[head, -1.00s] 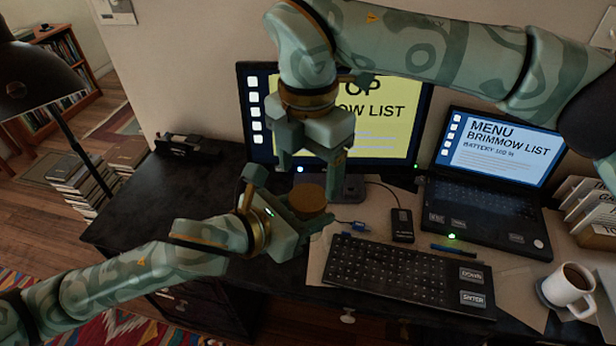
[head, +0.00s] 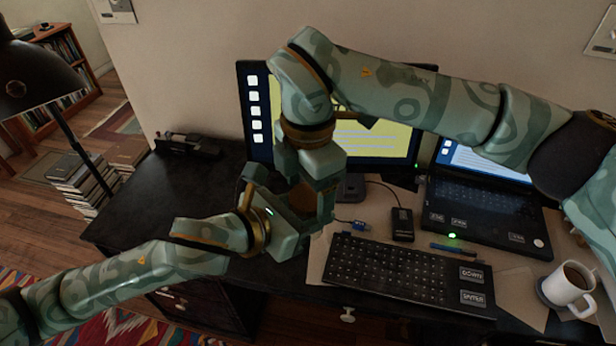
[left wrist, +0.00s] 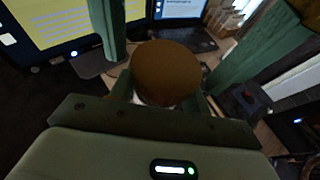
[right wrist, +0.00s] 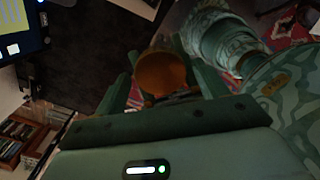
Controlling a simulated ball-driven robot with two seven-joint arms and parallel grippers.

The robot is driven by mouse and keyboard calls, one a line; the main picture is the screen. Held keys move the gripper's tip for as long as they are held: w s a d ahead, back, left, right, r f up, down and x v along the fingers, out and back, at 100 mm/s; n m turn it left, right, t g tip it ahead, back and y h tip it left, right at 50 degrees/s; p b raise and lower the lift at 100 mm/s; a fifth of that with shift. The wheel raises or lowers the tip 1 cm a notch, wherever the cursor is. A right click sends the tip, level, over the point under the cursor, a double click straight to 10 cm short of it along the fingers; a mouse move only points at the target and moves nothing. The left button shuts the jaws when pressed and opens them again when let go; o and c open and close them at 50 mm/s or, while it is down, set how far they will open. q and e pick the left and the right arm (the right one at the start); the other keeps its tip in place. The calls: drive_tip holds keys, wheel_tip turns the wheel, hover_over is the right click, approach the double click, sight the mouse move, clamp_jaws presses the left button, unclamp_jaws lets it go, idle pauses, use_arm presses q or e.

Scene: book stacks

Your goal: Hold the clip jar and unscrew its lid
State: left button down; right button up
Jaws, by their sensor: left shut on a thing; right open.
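The clip jar's round brown lid (head: 303,200) shows between my two grippers in the head view. It shows from above in the left wrist view (left wrist: 166,72) and in the right wrist view (right wrist: 160,73). My left gripper (head: 298,228) is shut on the jar below the lid; the jar body is mostly hidden by its fingers. My right gripper (head: 305,205) points down from above, open, with its fingers on either side of the lid. In the left wrist view its fingers stand apart from the lid's sides.
A keyboard (head: 400,275), laptop (head: 480,205) and white mug (head: 568,288) are to the right on the desk. A monitor (head: 395,145) stands close behind the grippers. The dark desk top (head: 165,205) at the left is mostly clear, with a black device (head: 188,145) at its back.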

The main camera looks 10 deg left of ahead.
drive_tip(key=c, duration=1)
drive_tip(key=n, duration=0.3)
drive_tip(key=o, duration=1.1)
drive_tip(key=shift+r, duration=2.3)
